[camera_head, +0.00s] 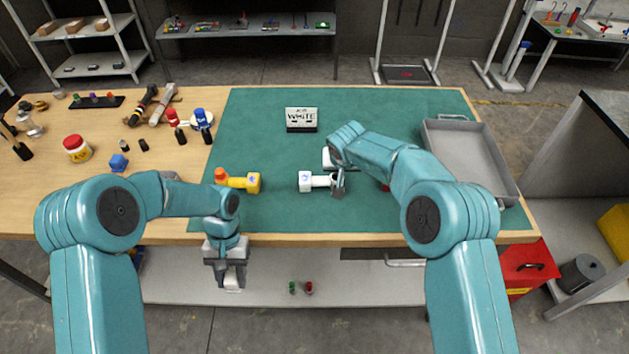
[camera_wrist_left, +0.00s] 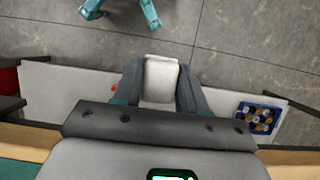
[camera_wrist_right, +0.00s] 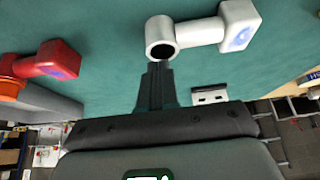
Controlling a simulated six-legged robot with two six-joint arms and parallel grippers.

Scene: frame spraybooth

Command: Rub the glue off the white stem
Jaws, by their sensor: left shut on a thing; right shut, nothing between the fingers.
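The white stem (camera_head: 319,181) lies on the green mat, its cube end to the left and its round hollow end to the right. In the right wrist view the white stem (camera_wrist_right: 198,33) shows a blue mark on its cube end. My right gripper (camera_wrist_right: 158,72) is shut and empty, its tips close to the hollow end; I cannot tell if they touch. My left gripper (camera_head: 231,280) is shut on a white pad (camera_wrist_left: 160,78) and holds it low, in front of the table's near edge. I cannot make out glue on the stem.
A yellow stem (camera_head: 240,182) with an orange end lies left of the white one. A red stem (camera_wrist_right: 45,65) is mostly hidden by my right arm. A "white" sign (camera_head: 301,119) stands behind. A grey tray (camera_head: 508,190) is at right. The green mat (camera_head: 270,215) has free room.

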